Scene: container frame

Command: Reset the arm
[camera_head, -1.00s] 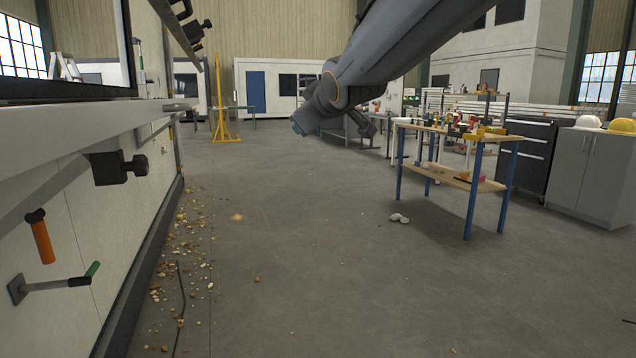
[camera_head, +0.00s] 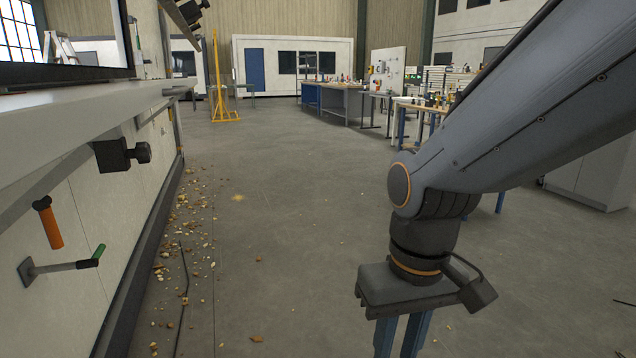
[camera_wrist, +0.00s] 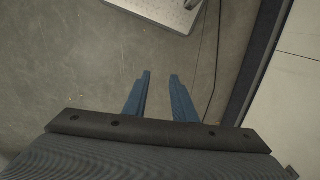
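My gripper (camera_head: 402,338) hangs from the wrist at the lower right of the head view and points down over the floor. Its two blue fingers run off the bottom edge there. The gripper is open and empty. My grey arm comes in from the upper right and bends down at the wrist.
A workbench (camera_head: 425,108) stands behind my arm, partly hidden. The container wall (camera_head: 75,215) runs along the left with an orange handle (camera_head: 48,226) and a green-tipped lever (camera_head: 70,264). Debris (camera_head: 185,215) lies along its base. A metal plate (camera_wrist: 165,10) shows in the wrist view.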

